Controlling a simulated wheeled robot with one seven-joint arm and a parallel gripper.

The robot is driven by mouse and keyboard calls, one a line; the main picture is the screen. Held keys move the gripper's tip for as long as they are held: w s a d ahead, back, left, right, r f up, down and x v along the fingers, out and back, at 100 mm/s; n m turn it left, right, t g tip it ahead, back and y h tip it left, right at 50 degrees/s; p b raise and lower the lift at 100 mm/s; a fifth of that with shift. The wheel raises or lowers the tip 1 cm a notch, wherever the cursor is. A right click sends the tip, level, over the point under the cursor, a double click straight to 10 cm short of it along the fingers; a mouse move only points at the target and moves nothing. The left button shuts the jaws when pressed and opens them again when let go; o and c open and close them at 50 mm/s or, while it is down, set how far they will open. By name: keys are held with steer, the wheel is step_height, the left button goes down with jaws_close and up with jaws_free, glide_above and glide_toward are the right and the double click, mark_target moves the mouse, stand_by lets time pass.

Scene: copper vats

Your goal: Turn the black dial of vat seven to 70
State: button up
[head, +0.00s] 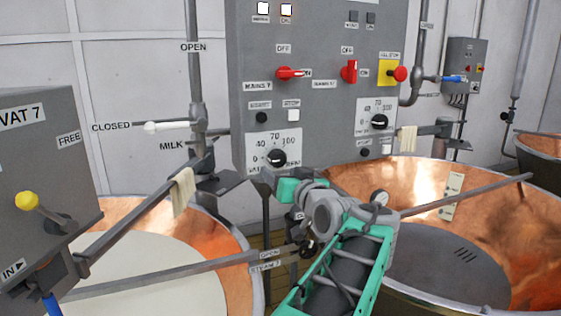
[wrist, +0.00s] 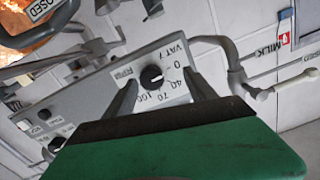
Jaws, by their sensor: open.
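The black dial of vat seven (head: 276,157) sits on a white scale plate at the lower left of the grey control panel. In the wrist view the dial (wrist: 151,77) shows close up beside the marks 0, 40, 70, 100 and the label VAT 7. Its white pointer mark faces the 0 and 40 side; the exact value is too small to read. My gripper (wrist: 162,86) is open, its two dark fingers reaching toward the plate with the dial seen between their tips. Whether they touch it I cannot tell. In the head view my wrist partly hides the fingers just below the dial.
A second black dial (head: 379,121) with its own scale is at the right. Red switches (head: 290,73) and a yellow-backed red stop button (head: 399,74) sit above. A metal bar with a cloth (head: 183,191) and a copper vat (head: 110,212) are left; another copper vat (head: 520,200) is right.

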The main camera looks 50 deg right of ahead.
mark_target(280, 159)
steer(key=shift+h, duration=0.4)
steer(key=w+d+p, duration=0.1)
steer(key=w+d+r+p, duration=0.1)
steer(key=d, duration=0.1)
steer(key=w+d+p, duration=0.1)
steer(key=w+d, duration=0.1)
steer(key=shift+r, duration=0.3)
steer(key=shift+w+d+f, duration=0.15)
steer(key=shift+w+d, duration=0.1)
steer(key=shift+w, duration=0.1)
steer(key=shift+c, duration=0.6)
steer(key=c, duration=1.3)
